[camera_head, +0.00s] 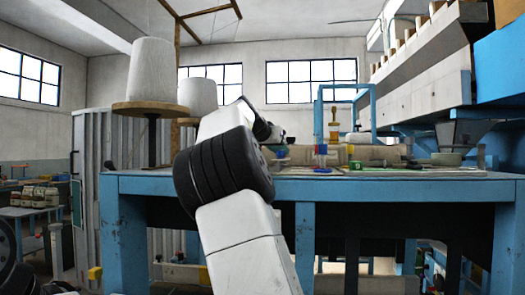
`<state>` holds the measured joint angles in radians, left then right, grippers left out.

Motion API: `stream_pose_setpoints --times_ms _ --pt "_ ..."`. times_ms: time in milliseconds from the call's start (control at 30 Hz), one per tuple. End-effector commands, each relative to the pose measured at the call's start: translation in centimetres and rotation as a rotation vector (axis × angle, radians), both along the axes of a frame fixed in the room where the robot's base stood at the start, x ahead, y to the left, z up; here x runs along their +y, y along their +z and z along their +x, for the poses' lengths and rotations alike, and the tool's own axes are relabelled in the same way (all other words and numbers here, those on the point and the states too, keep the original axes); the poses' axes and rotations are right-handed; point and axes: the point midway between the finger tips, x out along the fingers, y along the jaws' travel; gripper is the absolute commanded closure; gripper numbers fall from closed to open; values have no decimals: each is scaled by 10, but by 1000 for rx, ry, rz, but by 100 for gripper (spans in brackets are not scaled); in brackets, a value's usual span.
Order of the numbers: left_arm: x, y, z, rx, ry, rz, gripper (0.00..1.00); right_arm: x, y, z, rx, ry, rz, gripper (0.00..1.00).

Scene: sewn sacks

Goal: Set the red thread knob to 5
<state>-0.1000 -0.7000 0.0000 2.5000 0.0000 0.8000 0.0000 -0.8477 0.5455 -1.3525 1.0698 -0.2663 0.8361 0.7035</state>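A small upright red and blue piece (321,151) stands on the blue table (400,189) right of centre. It may be the red thread knob, but it is too small to read any number or setting. One of my arms, white with a ribbed black joint, rises through the middle of the view, probably the right one. Its dark far end (264,127) is over the table's left part, left of the red and blue piece. The fingers cannot be made out there. A black part of my other arm shows at the lower left edge, without its gripper.
A large white thread cone (152,70) stands on a wooden disc at the left, with a second cone (198,96) behind. A blue frame (345,88) and a yellow-handled piece (333,125) stand on the table. Large machinery (425,80) overhangs the right side. My arm hides part of the tabletop.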

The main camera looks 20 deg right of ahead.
Motion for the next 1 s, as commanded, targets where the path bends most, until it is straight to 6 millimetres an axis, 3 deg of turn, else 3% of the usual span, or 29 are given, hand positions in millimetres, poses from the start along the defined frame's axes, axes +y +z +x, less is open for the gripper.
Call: stream_pose_setpoints --times_ms 467,1000 --pt "0 0 0 0 0 0 64 -1 0 -2 0 61 3 100" --pt "0 0 0 0 0 0 64 -13 0 -9 -3 446 5 100"
